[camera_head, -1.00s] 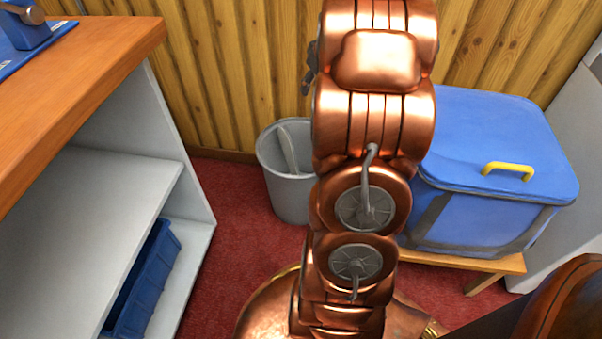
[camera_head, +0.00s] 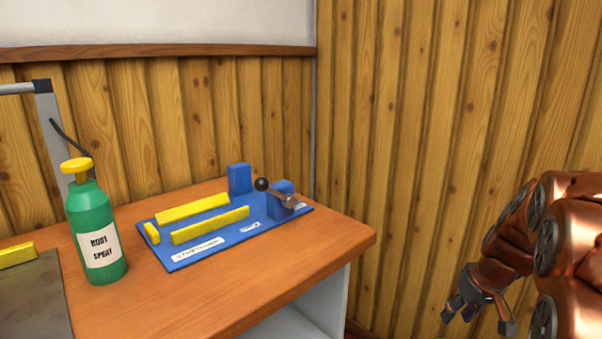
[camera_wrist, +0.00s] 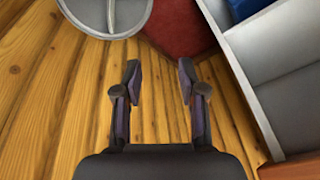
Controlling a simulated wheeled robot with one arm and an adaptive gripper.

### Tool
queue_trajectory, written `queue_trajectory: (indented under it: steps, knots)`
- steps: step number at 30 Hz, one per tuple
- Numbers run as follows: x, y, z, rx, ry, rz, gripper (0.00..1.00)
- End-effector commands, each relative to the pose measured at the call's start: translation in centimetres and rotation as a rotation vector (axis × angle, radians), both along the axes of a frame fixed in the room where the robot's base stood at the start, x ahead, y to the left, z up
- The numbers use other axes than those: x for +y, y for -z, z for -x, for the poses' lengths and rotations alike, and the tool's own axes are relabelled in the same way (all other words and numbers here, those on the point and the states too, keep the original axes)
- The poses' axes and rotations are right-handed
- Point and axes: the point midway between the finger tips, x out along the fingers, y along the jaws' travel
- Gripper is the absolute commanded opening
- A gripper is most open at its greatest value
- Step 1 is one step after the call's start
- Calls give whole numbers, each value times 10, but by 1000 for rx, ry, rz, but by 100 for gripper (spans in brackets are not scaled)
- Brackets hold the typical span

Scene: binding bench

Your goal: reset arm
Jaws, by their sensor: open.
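My gripper (camera_head: 480,309) is at the lower right of the head view, at the end of my copper arm. It is to the right of the bench and apart from it, in front of the plank wall. In the wrist view my gripper (camera_wrist: 158,82) shows two dark fingers spread apart with nothing between them. Beyond the fingers are the plank wall, a patch of red floor and a grey bin (camera_wrist: 106,14).
A wooden bench (camera_head: 330,245) carries a blue board (camera_head: 215,250) with yellow bars and a lever, and a green spray bottle (camera_head: 98,235). A grey mat (camera_head: 35,300) is at lower left. The wrist view shows a white shelf unit (camera_wrist: 270,65) at right.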

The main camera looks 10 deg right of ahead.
Motion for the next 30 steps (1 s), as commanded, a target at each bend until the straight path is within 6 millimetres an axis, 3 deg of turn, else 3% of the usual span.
queue_trajectory:
  steps: [1,9,15,21,30]
  knots:
    - [17,-26,4,12,-11,-4,41]
    - [96,-89,41,108,-39,-36,41]
    - [144,-133,77,180,-52,-41,41]
    - [182,-175,121,255,-65,-31,41]
    - [218,-235,190,353,-77,13,41]
